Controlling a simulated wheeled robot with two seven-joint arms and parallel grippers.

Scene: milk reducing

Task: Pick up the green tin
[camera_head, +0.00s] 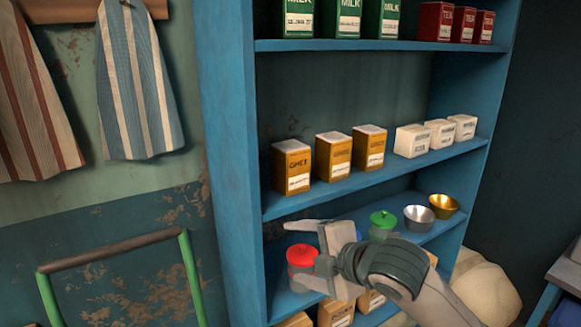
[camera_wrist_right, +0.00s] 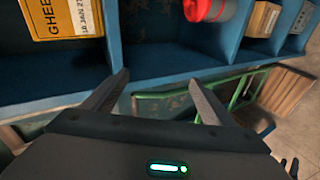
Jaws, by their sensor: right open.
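A tin with a bright green knobbed lid (camera_head: 383,219) stands on the third shelf in the head view, left of two metal bowls. Its lower part is hidden behind my right wrist. My right gripper (camera_head: 293,254) is open and empty, reaching left in front of this shelf. A red-lidded tin (camera_head: 301,256) shows behind its fingers. In the right wrist view the open fingers (camera_wrist_right: 158,80) have nothing between them, and the red tin (camera_wrist_right: 208,8) is beyond them at the top. The green-lidded tin cannot be made out there. My left gripper is not in view.
The blue shelf (camera_head: 235,150) holds green milk boxes (camera_head: 342,16) and red tea boxes (camera_head: 453,22) on top. Yellow boxes (camera_head: 333,155) and white boxes (camera_head: 427,138) stand below. A silver bowl (camera_head: 418,217) and a gold bowl (camera_head: 443,205) stand right of the green lid.

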